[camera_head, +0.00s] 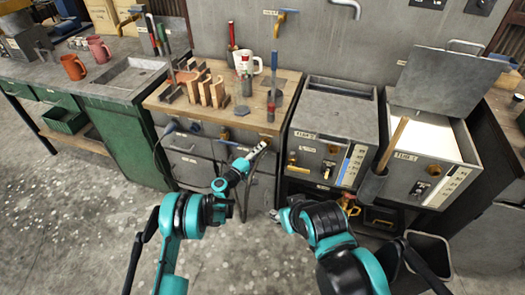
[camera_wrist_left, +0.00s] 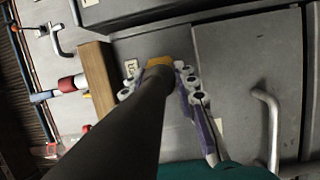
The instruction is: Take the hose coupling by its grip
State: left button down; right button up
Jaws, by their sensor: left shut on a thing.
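My left gripper (camera_head: 261,148) is at the front face of the wooden-topped bench, just below its edge. In the left wrist view, its two fingers (camera_wrist_left: 158,78) stand on either side of the upper end of a thick black hose (camera_wrist_left: 118,132). A yellow-orange piece, seemingly the hose coupling (camera_wrist_left: 159,62), shows at that end, against the grey panel. The left gripper is shut on the coupling; the hose hides most of the contact. My right gripper (camera_head: 282,214) is low, in front of the grey cabinets, and its opening is too small to make out.
The wooden bench top (camera_head: 166,101) carries wooden blocks, a white mug (camera_head: 248,62) and tools. Two grey bins (camera_head: 335,110) stand to the right, one with a wooden handle (camera_head: 393,143) leaning by it. A bar handle (camera_wrist_left: 269,125) sticks out near the left wrist. Open floor lies at left.

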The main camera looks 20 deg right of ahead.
aim_at(258, 157)
pick_arm(q)
jog(key=shift+s+a, duration=0.6)
jog(key=shift+s, duration=0.3)
jog(key=shift+s+a, duration=0.55)
jog(key=shift+s, duration=0.3)
